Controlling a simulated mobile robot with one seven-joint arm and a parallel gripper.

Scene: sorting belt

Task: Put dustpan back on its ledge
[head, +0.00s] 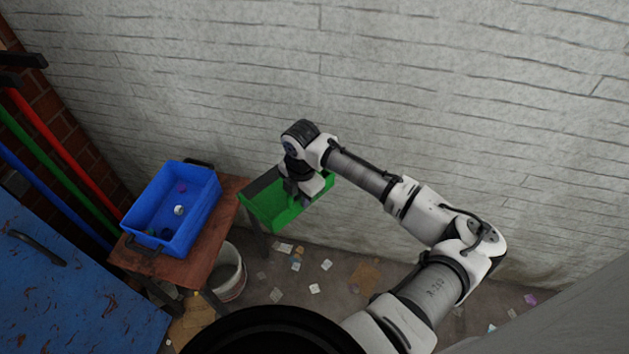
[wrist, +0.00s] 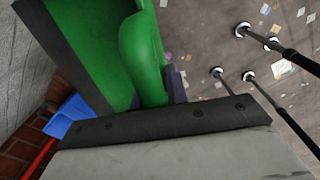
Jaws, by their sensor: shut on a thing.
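The green dustpan (head: 272,208) is off the ground in front of the white wall, right of the wooden table. My gripper (head: 302,196) is shut on it, coming down from above at its right part. In the wrist view the dustpan (wrist: 120,40) fills the upper left, with a dark strip along one edge and a rounded green handle close to the camera. My fingertips are mostly hidden there. I cannot pick out the ledge for certain in either view.
A blue crate (head: 200,212) with a few small items stands on the wooden table (head: 228,205). A white bucket (head: 230,272) is below it. Litter is scattered on the floor (head: 340,285). Coloured poles lean at far left. A blue worn surface (head: 80,300) is at lower left.

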